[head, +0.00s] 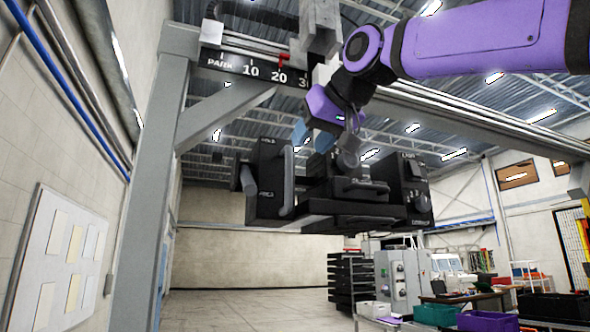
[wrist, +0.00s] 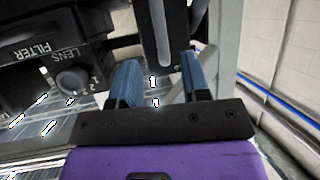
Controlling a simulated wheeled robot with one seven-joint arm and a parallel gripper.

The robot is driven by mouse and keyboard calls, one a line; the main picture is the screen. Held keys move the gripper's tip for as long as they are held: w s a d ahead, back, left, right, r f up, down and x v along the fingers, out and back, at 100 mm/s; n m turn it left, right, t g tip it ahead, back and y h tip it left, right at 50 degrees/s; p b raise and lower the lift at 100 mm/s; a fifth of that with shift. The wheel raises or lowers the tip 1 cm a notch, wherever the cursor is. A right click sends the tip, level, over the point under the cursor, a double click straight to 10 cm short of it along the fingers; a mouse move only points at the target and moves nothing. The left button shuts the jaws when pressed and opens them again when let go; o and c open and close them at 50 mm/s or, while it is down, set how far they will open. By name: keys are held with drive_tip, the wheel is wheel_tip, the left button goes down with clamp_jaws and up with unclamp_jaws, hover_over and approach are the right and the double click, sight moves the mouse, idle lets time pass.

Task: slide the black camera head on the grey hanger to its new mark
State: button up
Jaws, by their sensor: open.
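The black camera head (head: 268,205) hangs under the overhead beam in the head view, a wide boxy body with knobs at its right end. Its lens knob (wrist: 72,80) and lettered face show at the left of the wrist view. A grey upright handle (head: 287,182) is on its left part. My gripper (head: 312,138) is just above the camera head, with its blue fingers apart and empty. In the wrist view a grey bar (wrist: 178,40) appears between the fingertips; I cannot tell whether they touch it. The grey hanger (head: 320,28) is above, partly behind my arm.
A grey post (head: 160,150) and diagonal brace (head: 228,113) stand left. Crates and a machine are far right; the floor below left is clear.

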sight(290, 166)
drive_tip(key=x, duration=0.9)
drive_tip(key=shift+s, duration=0.1)
drive_tip(key=shift+a, duration=0.1)
clamp_jaws()
